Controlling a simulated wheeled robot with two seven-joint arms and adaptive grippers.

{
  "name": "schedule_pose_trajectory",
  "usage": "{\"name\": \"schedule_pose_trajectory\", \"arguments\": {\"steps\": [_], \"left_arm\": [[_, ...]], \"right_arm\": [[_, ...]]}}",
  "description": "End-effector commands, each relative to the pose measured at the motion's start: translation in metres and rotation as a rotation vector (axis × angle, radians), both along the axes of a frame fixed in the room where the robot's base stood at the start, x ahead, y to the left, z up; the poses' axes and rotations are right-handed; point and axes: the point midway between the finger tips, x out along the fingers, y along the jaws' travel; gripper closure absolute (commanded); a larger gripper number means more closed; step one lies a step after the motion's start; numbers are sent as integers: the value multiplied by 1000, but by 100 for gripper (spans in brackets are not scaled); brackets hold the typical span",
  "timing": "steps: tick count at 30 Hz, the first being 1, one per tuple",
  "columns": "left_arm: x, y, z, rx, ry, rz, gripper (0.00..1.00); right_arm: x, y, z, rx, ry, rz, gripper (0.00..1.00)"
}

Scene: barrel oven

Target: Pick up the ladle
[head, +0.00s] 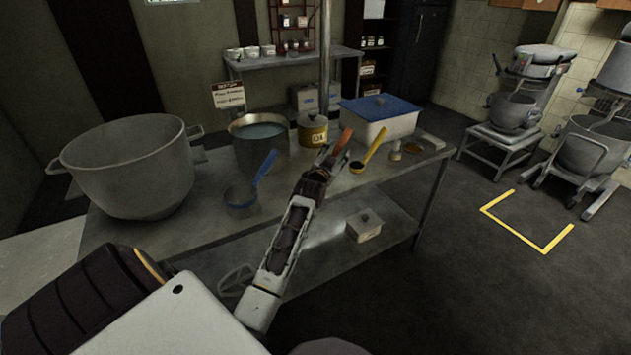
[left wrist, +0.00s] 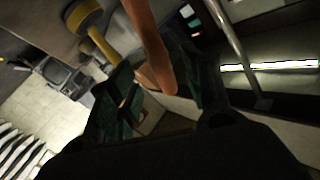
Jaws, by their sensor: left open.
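My left gripper (head: 329,160) is open over the right part of the steel table. An orange-brown handle (head: 345,139) shows just beyond its fingertips; what the handle belongs to is hidden. In the left wrist view the handle (left wrist: 148,45) reaches in between the spread fingers (left wrist: 158,95); I cannot tell whether they touch it. A yellow-handled ladle (head: 373,147) with a dark bowl lies just right of the gripper, and also shows in the left wrist view (left wrist: 98,38). A blue-handled ladle (head: 264,168) lies farther left. My right gripper is not in view.
The steel table (head: 215,218) carries a large pot (head: 130,170), a pot of liquid (head: 262,152), a yellow-labelled pot (head: 313,130) and a white blue-lidded container (head: 388,125). A small lidded box (head: 364,228) sits on the lower shelf. Floor at right is open.

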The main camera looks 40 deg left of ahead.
Motion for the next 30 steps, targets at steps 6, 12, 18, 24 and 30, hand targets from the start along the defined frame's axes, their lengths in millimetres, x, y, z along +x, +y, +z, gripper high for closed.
{"name": "schedule_pose_trajectory", "arguments": {"steps": [6, 12, 18, 24, 30], "left_arm": [[1, 0, 0, 0, 0, 0, 51], [11, 3, 2, 0, -1, 0, 51], [25, 6, 5, -1, -1, 0, 51], [41, 10, 5, -2, -1, 0, 51], [49, 13, 5, 0, -1, 0, 51]], "right_arm": [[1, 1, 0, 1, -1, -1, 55], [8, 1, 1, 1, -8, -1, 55], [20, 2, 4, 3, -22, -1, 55], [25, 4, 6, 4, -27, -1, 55], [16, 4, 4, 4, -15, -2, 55]]}}
